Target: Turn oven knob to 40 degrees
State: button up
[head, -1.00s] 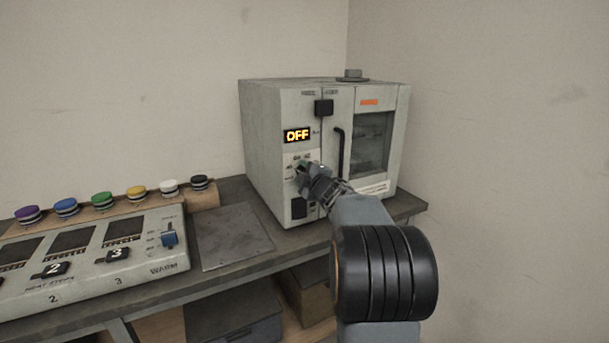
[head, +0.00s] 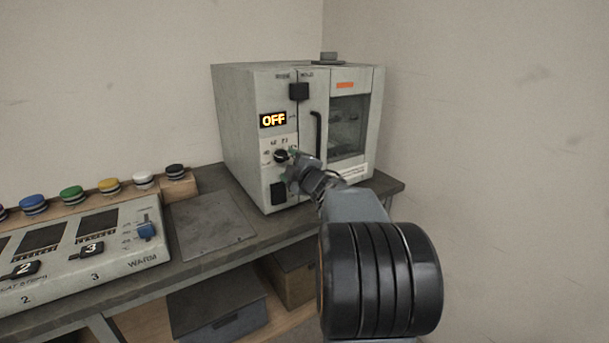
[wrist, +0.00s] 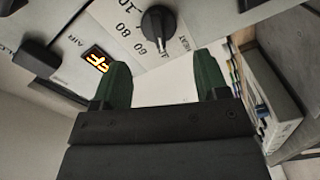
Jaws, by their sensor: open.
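The oven (head: 238,120) is a grey box on the bench with a display (head: 273,120) reading OFF. Its black round knob (head: 282,156) sits on a pale dial plate below the display. In the wrist view the knob (wrist: 157,24) shows clear of the fingers, with a white pointer line and printed numbers beside it. My gripper (head: 290,172) is just to the right of and below the knob in the head view. In the wrist view my gripper (wrist: 160,80) has its two green fingers apart, with nothing between them, and the knob lies beyond their tips.
The oven has a black door handle (head: 317,141) and black square blocks above and below the knob. A control panel with levers (head: 85,250) and a row of coloured knobs stand to the left. A flat grey plate (head: 210,222) lies between panel and oven.

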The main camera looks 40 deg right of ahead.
jog(key=s, duration=0.8)
jog(key=shift+a, duration=0.4)
jog(key=shift+w, duration=0.1)
jog(key=s+d+f+m+g+h+p, duration=0.2)
jog(key=s+d+f+m+g+h, duration=0.4)
jog(key=m, duration=0.4)
jog(key=s+a+f+m+g+y+p, duration=0.1)
jog(key=s+a+f+m+g+p, duration=0.1)
jog(key=a+m+g+p, duration=0.25)
jog(key=s+a+r+g+y+p, duration=0.1)
jog(key=s+a+r+y+p, duration=0.1)
jog(key=a, duration=0.6)
jog(key=s+a+r+n+g+y+p, duration=0.1)
jog(key=s+a+r+y+p, duration=0.1)
jog(key=a+p, duration=0.3)
jog(key=s+a+r+n+g+y+p, duration=0.1)
jog(key=s+a+r+g+y+p, duration=0.1)
jog(key=a, duration=1)
notch_tip(320, 180, up, 3)
jog(key=shift+s+a+f+y+p, duration=0.15)
jog(key=shift+s+y+p, duration=0.35)
jog(key=shift+p, duration=0.5)
